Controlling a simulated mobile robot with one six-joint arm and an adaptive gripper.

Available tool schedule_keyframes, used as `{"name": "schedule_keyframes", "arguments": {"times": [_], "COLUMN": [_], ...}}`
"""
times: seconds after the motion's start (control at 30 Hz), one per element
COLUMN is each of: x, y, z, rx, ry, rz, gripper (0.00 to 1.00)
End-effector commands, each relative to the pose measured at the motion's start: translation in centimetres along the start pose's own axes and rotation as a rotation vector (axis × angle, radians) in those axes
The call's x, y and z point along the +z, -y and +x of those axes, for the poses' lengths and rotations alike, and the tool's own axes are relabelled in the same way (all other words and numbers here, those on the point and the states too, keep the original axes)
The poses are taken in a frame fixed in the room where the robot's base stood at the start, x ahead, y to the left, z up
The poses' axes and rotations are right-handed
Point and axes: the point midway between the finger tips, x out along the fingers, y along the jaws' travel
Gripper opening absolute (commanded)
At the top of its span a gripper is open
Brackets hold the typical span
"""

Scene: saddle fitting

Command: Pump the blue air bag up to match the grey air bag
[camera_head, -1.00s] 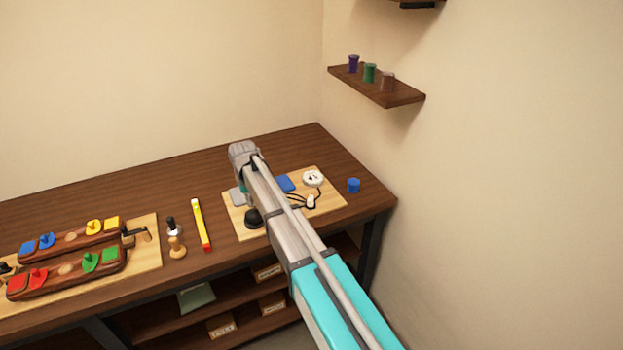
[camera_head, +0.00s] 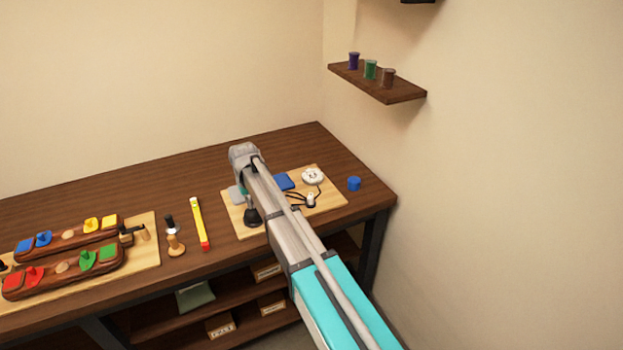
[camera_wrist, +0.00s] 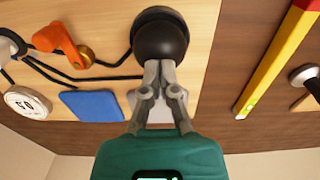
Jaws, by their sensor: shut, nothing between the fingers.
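The blue air bag (camera_head: 285,182) lies flat-looking on a light wooden board (camera_head: 328,195); it also shows in the wrist view (camera_wrist: 92,105). The grey air bag (camera_head: 236,195) is left of it, partly hidden by my arm, and mostly behind my fingers in the wrist view. A black rubber bulb (camera_head: 252,218) stands at the board's front left; it also shows in the wrist view (camera_wrist: 160,40). My gripper (camera_wrist: 160,68) is shut and empty, its fingertips at the bulb. I cannot tell whether they press it. A white round gauge (camera_head: 313,176) sits at the board's back right.
An orange lever (camera_wrist: 58,42) and black tubes are on the board. A blue cylinder (camera_head: 354,184) stands right of the board. A wall shelf (camera_head: 385,88) holds three spools.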

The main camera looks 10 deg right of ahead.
Motion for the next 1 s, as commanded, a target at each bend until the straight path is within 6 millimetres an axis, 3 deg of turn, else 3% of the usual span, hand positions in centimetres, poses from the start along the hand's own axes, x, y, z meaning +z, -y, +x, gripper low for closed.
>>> {"name": "schedule_keyframes", "arguments": {"times": [1.0], "x": [0.0], "y": [0.0], "z": [2.5], "rx": [0.000], "ry": [0.001], "rz": [0.000], "gripper": [0.00]}}
